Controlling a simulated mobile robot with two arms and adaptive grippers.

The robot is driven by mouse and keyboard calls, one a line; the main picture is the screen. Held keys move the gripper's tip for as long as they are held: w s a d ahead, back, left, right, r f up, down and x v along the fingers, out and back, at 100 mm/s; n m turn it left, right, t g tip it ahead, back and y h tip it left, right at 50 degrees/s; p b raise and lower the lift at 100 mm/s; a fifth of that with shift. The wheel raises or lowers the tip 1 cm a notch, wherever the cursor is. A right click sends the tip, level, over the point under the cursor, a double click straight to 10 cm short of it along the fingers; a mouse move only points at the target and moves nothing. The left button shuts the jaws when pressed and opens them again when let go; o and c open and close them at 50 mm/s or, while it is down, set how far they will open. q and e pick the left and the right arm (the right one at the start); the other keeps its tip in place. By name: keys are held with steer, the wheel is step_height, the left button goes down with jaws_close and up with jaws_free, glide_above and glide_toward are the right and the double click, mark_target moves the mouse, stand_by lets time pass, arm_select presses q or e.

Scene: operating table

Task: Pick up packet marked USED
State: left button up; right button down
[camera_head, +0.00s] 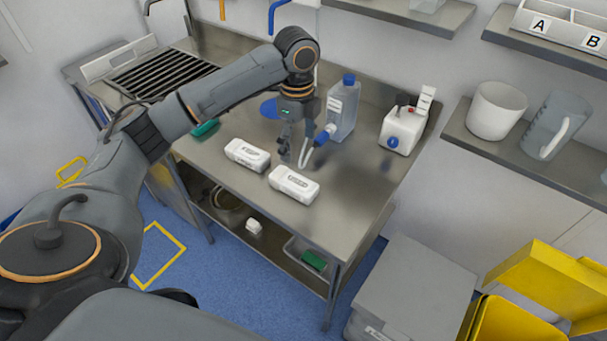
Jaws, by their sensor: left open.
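Two white packets with dark print lie on the steel table (225,183). The left packet (247,154) is to the left of and a little behind the right packet (294,184). The print on both is too small to read, so I cannot tell which is marked USED. My left gripper (294,158) is open and empty, pointing down above the table. In the picture it is just behind the two packets, apart from both as far as I can tell. My right gripper is not in view.
A clear bottle with a blue cap (342,108) stands right behind the gripper, close to it. A white device (403,128) stands at the table's right. A green item (205,128) lies at the left. The table's front right is clear. A yellow bin (515,318) stands lower right.

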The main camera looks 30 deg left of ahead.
arm_select(q)
glide_above(298, 182)
steer(key=f, duration=0.3)
steer(key=f+p, duration=0.1)
steer(key=f, duration=0.3)
steer(key=shift+w+a+f, duration=0.1)
steer(key=shift+a+f, duration=0.1)
steer(key=shift+f, duration=0.1)
steer(key=shift+d+f, duration=0.1)
steer(key=shift+f, duration=0.4)
steer(key=f, duration=0.1)
steer(key=f+p, duration=0.1)
steer(key=f, duration=0.1)
steer(key=shift+d+f, duration=0.2)
steer(key=shift+f, duration=0.55)
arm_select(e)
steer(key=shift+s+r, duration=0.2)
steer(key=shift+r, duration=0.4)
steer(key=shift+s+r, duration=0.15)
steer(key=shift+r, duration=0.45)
arm_select(q)
steer(key=shift+c, duration=0.2)
steer(key=c, duration=1.2)
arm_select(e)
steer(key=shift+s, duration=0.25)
arm_select(q)
steer(key=shift+r, duration=0.1)
